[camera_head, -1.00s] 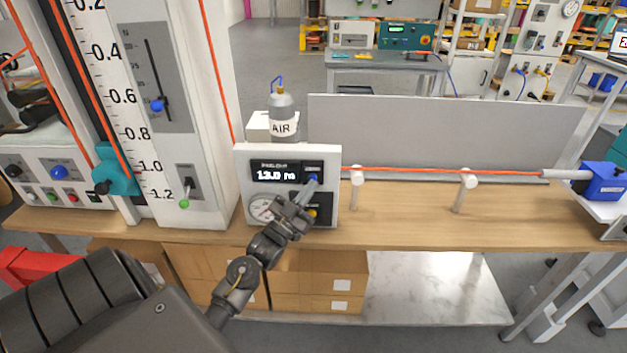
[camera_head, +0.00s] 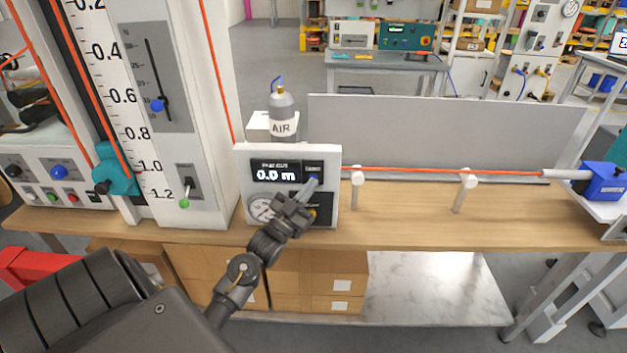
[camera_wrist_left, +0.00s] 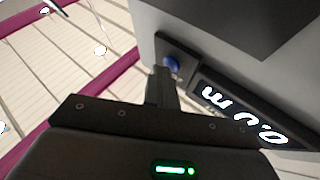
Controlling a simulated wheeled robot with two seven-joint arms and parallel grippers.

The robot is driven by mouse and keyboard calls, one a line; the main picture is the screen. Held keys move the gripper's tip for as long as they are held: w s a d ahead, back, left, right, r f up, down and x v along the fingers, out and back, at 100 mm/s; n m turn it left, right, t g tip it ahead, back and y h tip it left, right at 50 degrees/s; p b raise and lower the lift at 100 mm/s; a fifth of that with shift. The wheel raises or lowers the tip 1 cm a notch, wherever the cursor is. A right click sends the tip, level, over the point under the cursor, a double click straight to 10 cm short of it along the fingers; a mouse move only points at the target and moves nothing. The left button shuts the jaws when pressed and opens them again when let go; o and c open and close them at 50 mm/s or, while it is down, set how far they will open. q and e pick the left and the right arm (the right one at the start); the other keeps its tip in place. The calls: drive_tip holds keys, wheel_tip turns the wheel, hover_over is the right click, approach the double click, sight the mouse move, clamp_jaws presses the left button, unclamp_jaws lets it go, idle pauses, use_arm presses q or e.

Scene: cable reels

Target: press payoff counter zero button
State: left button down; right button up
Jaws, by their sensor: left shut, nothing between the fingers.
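The white counter panel (camera_head: 332,186) stands upright on the wooden bench. Its display (camera_head: 276,175) reads "0.0 m"; the same display shows at a slant in the left wrist view (camera_wrist_left: 243,115). A blue button sits to the right of the display, mostly hidden by my fingers in the head view. The blue button (camera_wrist_left: 172,64) shows clearly in the left wrist view, just beyond my fingertips. My left gripper (camera_head: 312,186) is shut and empty, with its tips at the button. I cannot tell whether they touch it. My right gripper is not in view.
A gauge (camera_head: 262,207) sits low on the panel, and an amber button (camera_head: 312,214) is partly behind my gripper. An orange cable (camera_head: 430,171) runs right over white posts. An AIR bottle (camera_head: 282,115) stands behind.

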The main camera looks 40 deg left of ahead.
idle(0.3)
use_arm(q)
drive_tip(key=shift+s+d+p, duration=0.35)
drive_tip(key=shift+s+d, duration=0.15)
drive_tip(key=shift+s, duration=0.15)
drive_tip(key=s+d+p, duration=0.1)
drive_tip(key=s, duration=0.1)
drive_tip(key=s+d+p, duration=0.1)
drive_tip(key=s+d, duration=0.1)
idle(0.4)
idle(0.7)
